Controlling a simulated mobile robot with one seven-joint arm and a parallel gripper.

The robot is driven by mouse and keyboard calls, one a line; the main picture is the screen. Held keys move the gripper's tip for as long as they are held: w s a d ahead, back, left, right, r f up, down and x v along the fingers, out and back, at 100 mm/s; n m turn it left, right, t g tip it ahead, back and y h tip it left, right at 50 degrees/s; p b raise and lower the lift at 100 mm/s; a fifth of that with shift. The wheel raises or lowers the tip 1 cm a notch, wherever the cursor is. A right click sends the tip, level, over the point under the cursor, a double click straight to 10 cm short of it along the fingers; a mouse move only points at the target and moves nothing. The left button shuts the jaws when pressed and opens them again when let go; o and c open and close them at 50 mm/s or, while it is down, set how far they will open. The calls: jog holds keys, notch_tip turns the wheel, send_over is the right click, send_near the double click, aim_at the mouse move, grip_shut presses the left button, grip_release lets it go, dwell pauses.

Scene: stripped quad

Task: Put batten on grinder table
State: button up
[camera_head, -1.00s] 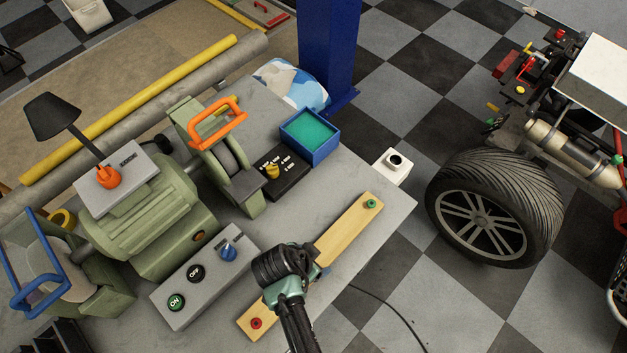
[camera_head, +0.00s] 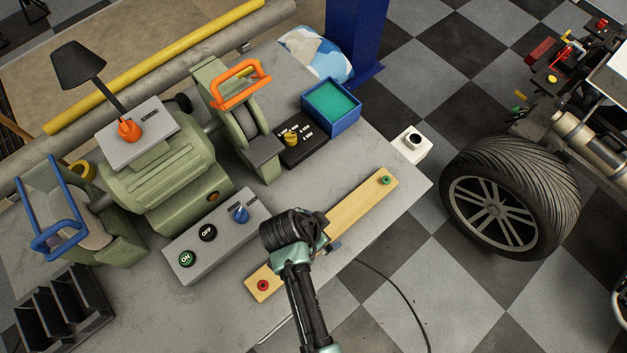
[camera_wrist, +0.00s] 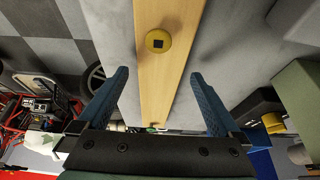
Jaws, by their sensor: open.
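The batten (camera_head: 361,209) is a long pale wooden strip with a green knob near one end and a red knob near the other. It lies on the grey grinder table (camera_head: 221,308) near its right front edge. My gripper (camera_head: 293,232) is over the batten's middle and hides part of it in the head view. In the wrist view the open fingers (camera_wrist: 158,98) are on either side of the batten (camera_wrist: 163,75), with a yellow knob (camera_wrist: 158,41) on it. I cannot tell whether the fingers touch the batten.
The green grinder (camera_head: 160,175), a grey switch box (camera_head: 212,235), a black dial box (camera_head: 299,147) and a blue tray (camera_head: 346,126) stand on the table. A black divided bin (camera_head: 62,307) is at lower left. A wheel (camera_head: 512,198) stands right, beyond open floor.

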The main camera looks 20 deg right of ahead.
jog(key=v, duration=1)
jog(key=shift+r, duration=0.3)
